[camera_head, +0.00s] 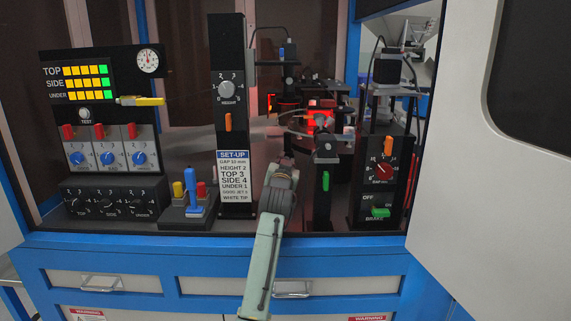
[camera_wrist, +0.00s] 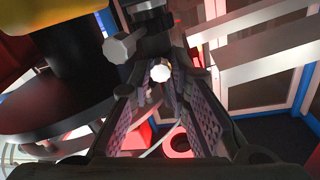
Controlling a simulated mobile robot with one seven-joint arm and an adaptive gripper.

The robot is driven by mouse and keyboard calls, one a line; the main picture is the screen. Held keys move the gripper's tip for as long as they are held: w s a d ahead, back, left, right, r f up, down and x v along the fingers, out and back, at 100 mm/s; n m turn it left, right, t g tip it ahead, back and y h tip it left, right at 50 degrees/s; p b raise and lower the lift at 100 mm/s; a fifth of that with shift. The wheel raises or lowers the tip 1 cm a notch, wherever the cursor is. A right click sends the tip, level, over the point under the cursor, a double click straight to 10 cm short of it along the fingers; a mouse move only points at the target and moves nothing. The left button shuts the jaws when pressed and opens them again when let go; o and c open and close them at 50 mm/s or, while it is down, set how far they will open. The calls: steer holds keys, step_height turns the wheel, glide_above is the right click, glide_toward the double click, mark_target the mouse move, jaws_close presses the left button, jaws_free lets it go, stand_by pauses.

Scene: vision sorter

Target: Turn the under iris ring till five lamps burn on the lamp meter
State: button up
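The lamp meter (camera_head: 86,82) is on the black panel at the left in the head view. Its TOP, SIDE and UNDER rows each show yellow lamps ending in a green one; all look lit. The UNDER row (camera_head: 87,96) is the lowest. My gripper (camera_head: 287,165) reaches into the machine, in front of the turntable. In the wrist view, the fingers (camera_wrist: 163,82) converge around a pale round-ended knob (camera_wrist: 160,73). I cannot tell whether they touch it. A second grey knob (camera_wrist: 118,48) sticks out to the left. I cannot single out the under iris ring for certain.
A set-up card (camera_head: 233,179) on the black column reads UNDER 1. A green lever (camera_head: 325,183) stands just right of my arm. A blue-handled joystick box (camera_head: 192,203) is at the left. A grey door (camera_head: 480,150) stands at the right.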

steer(key=o, duration=0.4)
steer(key=shift+a, duration=0.15)
